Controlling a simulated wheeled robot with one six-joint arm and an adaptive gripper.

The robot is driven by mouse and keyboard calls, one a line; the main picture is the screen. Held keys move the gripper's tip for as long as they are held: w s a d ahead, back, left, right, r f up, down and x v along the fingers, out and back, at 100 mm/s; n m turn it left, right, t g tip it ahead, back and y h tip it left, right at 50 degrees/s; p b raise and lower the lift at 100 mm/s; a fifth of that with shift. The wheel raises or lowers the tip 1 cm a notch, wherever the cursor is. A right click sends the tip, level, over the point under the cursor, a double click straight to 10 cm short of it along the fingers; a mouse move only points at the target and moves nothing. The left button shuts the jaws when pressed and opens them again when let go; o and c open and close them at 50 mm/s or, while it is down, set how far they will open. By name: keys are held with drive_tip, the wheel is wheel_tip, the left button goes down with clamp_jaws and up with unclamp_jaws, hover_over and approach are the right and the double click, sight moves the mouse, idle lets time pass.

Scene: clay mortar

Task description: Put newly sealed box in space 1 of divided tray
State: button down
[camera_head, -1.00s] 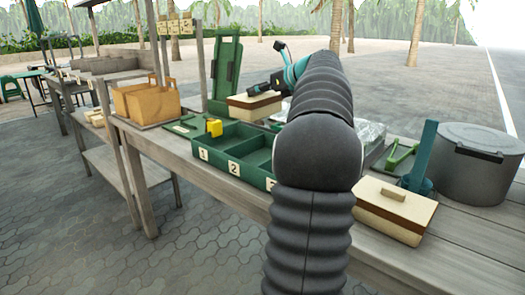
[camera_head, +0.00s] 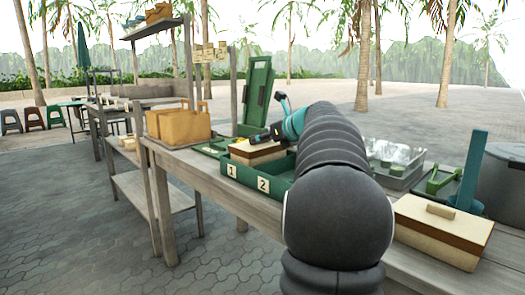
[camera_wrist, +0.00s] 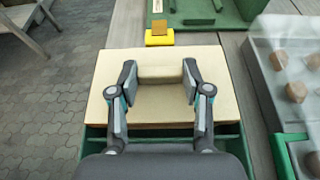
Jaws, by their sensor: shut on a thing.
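The box (camera_head: 252,155), cream with a brown band, is held by its lid handle in my gripper (camera_head: 262,140). In the wrist view my gripper (camera_wrist: 157,88) is shut on the cream handle block, and the lid (camera_wrist: 110,68) lies flat below it. The green divided tray (camera_head: 268,196) has number plates 1 and 2 on its front wall. The box is at space 1, low near the tray's walls; I cannot tell whether it touches the floor inside. Space 2 looks empty. My arm hides the tray's right end.
A second cream and brown box (camera_head: 440,238) stands on the table at right. Behind it are a clear container (camera_head: 392,160), a green stand (camera_head: 466,170) and a grey pot (camera_head: 503,185). A yellow block (camera_wrist: 159,38) sits just beyond the held box.

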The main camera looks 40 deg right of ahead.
drive_tip(key=shift+f+b, duration=0.3)
drive_tip(key=shift+f, duration=1)
drive_tip(key=c, duration=0.5)
unclamp_jaws()
drive_tip(key=shift+f, duration=0.1)
drive_tip(key=shift+s+r, duration=0.15)
drive_tip(key=shift+r, duration=0.05)
drive_tip(key=p+v, duration=0.1)
drive_tip(key=v, duration=1)
drive_tip(key=shift+s+r, duration=0.15)
drive_tip(key=shift+s, duration=0.15)
